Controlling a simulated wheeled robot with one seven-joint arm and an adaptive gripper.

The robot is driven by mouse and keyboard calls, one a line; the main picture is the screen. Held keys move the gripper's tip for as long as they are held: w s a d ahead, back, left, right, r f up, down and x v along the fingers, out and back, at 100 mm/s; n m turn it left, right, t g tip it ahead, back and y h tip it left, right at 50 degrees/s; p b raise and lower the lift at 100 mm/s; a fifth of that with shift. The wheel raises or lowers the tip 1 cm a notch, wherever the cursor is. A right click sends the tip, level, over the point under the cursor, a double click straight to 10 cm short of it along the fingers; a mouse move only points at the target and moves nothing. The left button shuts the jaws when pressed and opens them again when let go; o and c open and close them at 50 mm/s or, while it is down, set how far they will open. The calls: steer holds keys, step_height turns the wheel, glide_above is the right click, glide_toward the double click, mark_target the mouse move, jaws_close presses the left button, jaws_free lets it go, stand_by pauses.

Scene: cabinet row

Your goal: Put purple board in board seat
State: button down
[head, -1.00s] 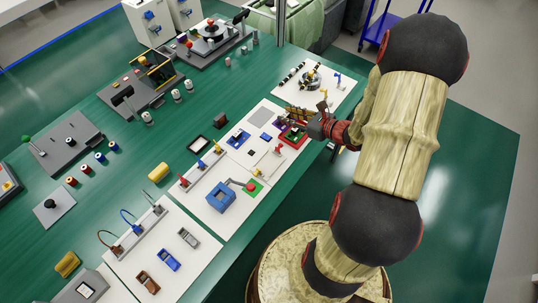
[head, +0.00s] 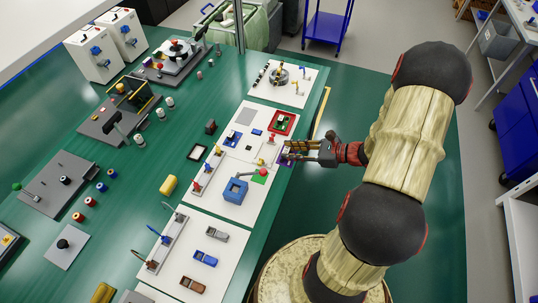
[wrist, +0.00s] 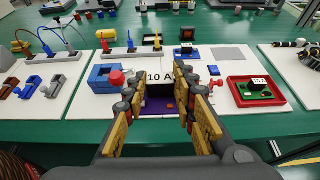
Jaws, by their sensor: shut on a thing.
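My gripper is shut on the board. In the head view my gripper (head: 290,150) is over the front edge of the white panel, with a bit of purple board (head: 285,159) below the fingers. The fingers hide much of the board. A red-rimmed tray (head: 290,116) holds a green board (head: 281,123); it also shows right of the gripper in the wrist view (wrist: 231,91). I cannot tell which place is the board seat.
A blue box (head: 235,190) with a red knob stands left of my gripper. A small blue-rimmed piece (head: 233,139) and a flat grey square (head: 246,117) lie farther back. Fuse-like sticks stand on a strip (head: 208,170). Free floor lies right of the table.

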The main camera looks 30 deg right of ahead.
steer(key=w+f+b, duration=0.2)
steer(key=w+f, duration=0.2)
steer(key=w, duration=0.4)
steer(key=b, duration=0.2)
glide_above(269, 153)
steer(key=f, duration=0.3)
steer(key=s+f, duration=0.1)
steer(key=f, duration=0.1)
steer(key=shift+w+f, duration=0.3)
steer(key=shift+f+b, duration=0.7)
steer(key=shift+f, duration=0.8)
steer(key=shift+f, duration=0.15)
steer(key=c, duration=1.5)
jaws_free()
steer(key=shift+o, duration=0.2)
